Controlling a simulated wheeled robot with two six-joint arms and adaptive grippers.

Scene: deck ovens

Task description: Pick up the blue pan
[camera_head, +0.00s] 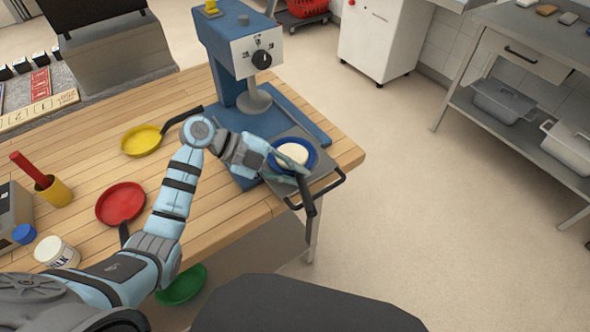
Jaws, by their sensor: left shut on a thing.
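The blue pan (312,156) sits at the plate of the blue machine, with a round cream-coloured piece (292,153) inside it. Its dark handle (308,211) points down toward the bottom of the picture, past the table edge. My left arm comes in from the lower left over the table. My left gripper (291,177) is at the near side of the pan, shut on it; its fingertips are small and partly merged with the pan's edge. I cannot tell whether the pan touches the plate below. My right gripper is not in view.
The blue machine (222,45) with a dial stands behind the pan; its grey plate (326,182) has a dark bar handle. A yellow pan (141,141) and a red pan (120,203) lie on the wooden table. A green pan (182,287) is lower down. Floor at right is clear.

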